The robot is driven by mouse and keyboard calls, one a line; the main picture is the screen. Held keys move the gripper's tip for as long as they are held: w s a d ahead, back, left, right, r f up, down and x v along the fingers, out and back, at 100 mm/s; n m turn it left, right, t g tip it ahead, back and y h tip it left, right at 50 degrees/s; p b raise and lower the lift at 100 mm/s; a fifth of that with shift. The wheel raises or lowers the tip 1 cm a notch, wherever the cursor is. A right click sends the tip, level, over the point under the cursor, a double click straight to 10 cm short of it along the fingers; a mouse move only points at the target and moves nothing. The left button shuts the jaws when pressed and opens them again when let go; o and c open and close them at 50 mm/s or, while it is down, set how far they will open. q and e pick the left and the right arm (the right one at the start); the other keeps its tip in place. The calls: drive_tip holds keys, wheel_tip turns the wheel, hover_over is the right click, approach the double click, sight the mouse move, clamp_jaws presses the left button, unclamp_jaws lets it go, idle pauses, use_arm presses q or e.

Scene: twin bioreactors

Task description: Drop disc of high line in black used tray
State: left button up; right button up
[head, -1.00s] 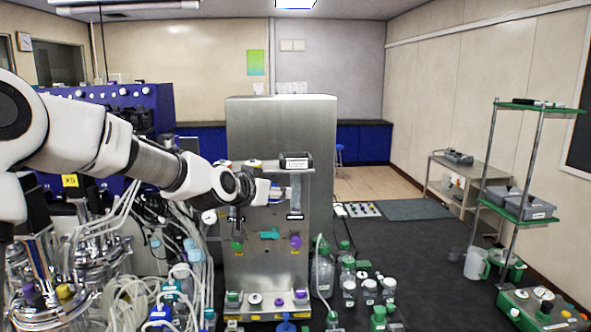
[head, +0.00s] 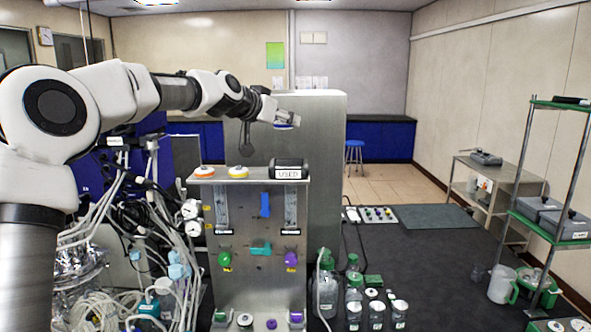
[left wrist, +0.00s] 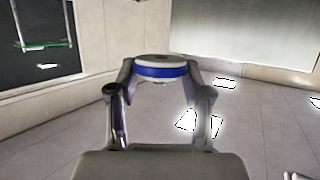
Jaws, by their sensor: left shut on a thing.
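My left gripper (head: 282,117) is shut on a white disc with a blue rim (head: 286,126). The disc also shows in the left wrist view (left wrist: 160,68), between the two fingertips. The gripper holds it in the air above the steel panel stand, in front of the tall steel cabinet. The black tray labelled USED (head: 289,174) sits on the right end of the stand's top, below the disc in the picture and apart from it. Its inside cannot be made out. My right gripper is not in view.
An orange-rimmed disc (head: 205,171) and a yellow-rimmed disc (head: 237,172) lie on the stand's top, left of the tray. The steel panel (head: 240,215) carries coloured valves. Tubing and vessels crowd the left; bottles (head: 354,300) stand right of the stand.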

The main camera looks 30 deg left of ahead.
sight(277, 128)
use_arm(q)
drive_tip(key=s, duration=0.1)
drive_tip(key=s+f+b, duration=0.1)
drive_tip(key=s, duration=0.1)
drive_tip(key=shift+s+a+f, duration=0.15)
drive_tip(key=shift+s+f, duration=0.05)
drive_tip(key=shift+s, duration=0.1)
drive_tip(key=x, duration=0.2)
drive_tip(key=f+x, duration=0.1)
drive_tip(key=x, duration=0.2)
drive_tip(key=shift+s, duration=0.1)
drive_tip(key=o, duration=0.6)
drive_tip(key=shift+s+r, duration=0.1)
drive_tip(key=shift+s, duration=0.2)
drive_tip(key=o, duration=0.3)
drive_tip(key=shift+v, duration=1.15)
drive_tip(key=shift+o, duration=0.2)
drive_tip(key=shift+w, duration=0.7)
drive_tip(key=r, duration=0.3)
drive_tip(key=s+r, duration=0.1)
drive_tip(key=r, duration=0.5)
drive_tip(key=shift+s+r, duration=0.15)
drive_tip(key=shift+r, duration=0.4)
drive_tip(key=shift+w+f, duration=0.1)
drive_tip(key=shift+w, duration=0.25)
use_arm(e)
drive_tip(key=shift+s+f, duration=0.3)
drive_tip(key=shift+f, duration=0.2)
